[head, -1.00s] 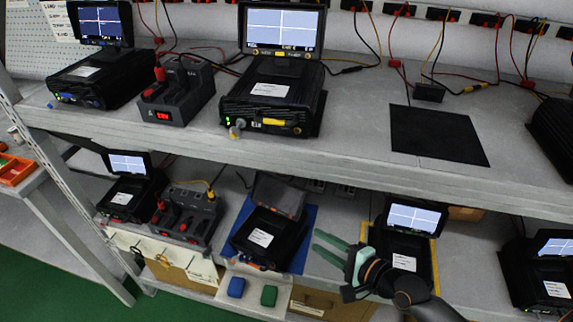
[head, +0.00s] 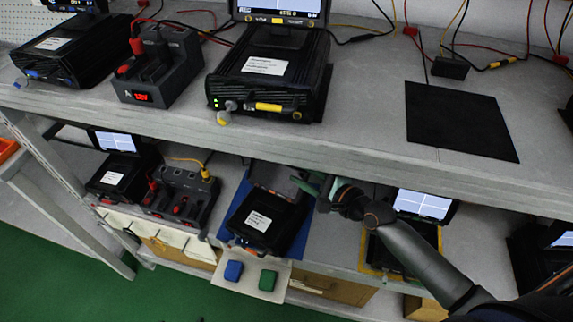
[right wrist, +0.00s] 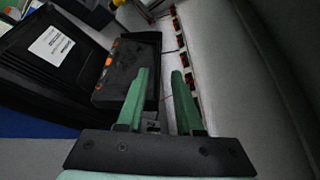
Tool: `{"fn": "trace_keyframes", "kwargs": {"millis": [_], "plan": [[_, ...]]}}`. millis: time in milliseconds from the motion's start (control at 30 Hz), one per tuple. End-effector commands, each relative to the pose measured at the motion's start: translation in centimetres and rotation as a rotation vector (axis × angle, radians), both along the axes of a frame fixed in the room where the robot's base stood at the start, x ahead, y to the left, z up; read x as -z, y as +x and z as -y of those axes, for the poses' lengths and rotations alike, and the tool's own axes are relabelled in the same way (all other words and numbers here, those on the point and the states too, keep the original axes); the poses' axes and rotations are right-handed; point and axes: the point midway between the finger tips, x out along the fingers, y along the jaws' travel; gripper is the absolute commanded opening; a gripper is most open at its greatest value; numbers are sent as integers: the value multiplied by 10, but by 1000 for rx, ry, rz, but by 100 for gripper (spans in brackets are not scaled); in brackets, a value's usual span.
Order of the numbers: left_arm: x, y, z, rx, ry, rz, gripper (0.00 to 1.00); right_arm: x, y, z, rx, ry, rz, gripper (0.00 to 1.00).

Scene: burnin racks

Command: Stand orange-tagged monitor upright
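The monitor (head: 280,180) is a dark, blank screen hinged on a black unit (head: 262,222) on the lower shelf. It leans low over the unit's back, not upright, partly under the upper shelf's edge. In the right wrist view the dark monitor (right wrist: 127,72) shows small orange marks along its edge by the unit. My right gripper (head: 318,186) is at the monitor's right side. Its two green fingers (right wrist: 162,74) are apart, with the left finger overlapping the monitor's edge in that view; contact cannot be told. My left gripper is out of view.
The upper shelf (head: 330,140) overhangs close above my right gripper. A blue mat (head: 228,238) lies under the unit. A lit monitor (head: 422,204) stands to the right, behind my right forearm. A charger (head: 183,194) stands left. Blue (head: 233,271) and green (head: 268,280) blocks sit in front.

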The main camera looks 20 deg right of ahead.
Motion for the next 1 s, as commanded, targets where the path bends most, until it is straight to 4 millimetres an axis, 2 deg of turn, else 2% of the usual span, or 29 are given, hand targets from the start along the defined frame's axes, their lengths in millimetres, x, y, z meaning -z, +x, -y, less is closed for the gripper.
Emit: {"fn": "trace_keyframes", "kwargs": {"millis": [100,300,733,1000], "plan": [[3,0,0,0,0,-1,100,5,20,-9,-1,2,1,35],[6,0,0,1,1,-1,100,12,41,-19,-1,0,1,35],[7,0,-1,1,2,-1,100,14,48,-23,-1,-1,0,35],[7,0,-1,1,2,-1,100,14,48,-22,-1,-1,0,6]]}}
